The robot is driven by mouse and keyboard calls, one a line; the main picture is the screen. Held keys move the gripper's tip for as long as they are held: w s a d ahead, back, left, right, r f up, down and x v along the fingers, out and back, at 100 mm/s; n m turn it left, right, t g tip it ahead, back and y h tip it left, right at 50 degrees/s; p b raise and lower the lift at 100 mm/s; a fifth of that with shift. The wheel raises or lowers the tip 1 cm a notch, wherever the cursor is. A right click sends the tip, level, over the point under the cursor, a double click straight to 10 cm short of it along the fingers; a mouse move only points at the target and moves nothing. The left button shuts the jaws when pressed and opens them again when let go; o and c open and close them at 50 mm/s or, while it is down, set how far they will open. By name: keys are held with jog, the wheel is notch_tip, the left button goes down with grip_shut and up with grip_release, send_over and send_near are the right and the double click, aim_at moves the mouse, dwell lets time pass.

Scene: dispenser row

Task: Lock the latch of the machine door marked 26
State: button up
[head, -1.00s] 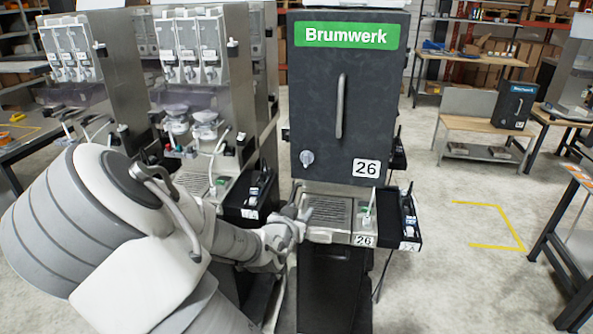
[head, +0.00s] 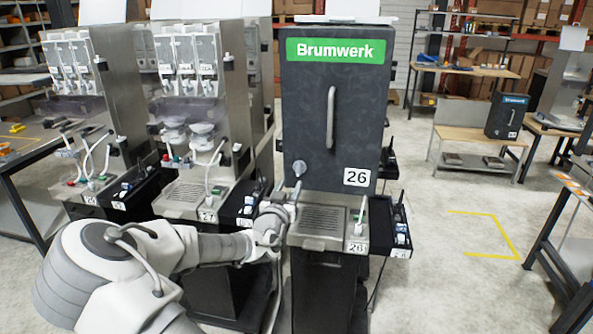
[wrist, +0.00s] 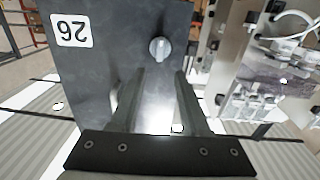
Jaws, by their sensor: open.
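The machine door (head: 333,110) marked 26 is dark grey with a green Brumwerk sign and a vertical bar handle (head: 331,117). Its latch is a small round grey knob (head: 299,168) at the door's lower left. In the wrist view, where the door is upside down, the latch knob (wrist: 159,48) lies ahead of the fingers, with a visible ridge across it. My gripper (head: 277,207) is below and left of the knob in the head view. In the wrist view my gripper (wrist: 160,85) is open and empty, its fingers apart and not touching the knob.
Below the door are a drip tray (head: 322,220) and a black side caddy (head: 396,228) on the right. Neighbouring dispensers (head: 195,110) stand close on the left. Open floor with yellow tape (head: 490,232) lies to the right.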

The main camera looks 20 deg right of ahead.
aim_at(298, 169)
jog(key=p+x, duration=0.1)
jog(key=x, duration=0.8)
grip_shut()
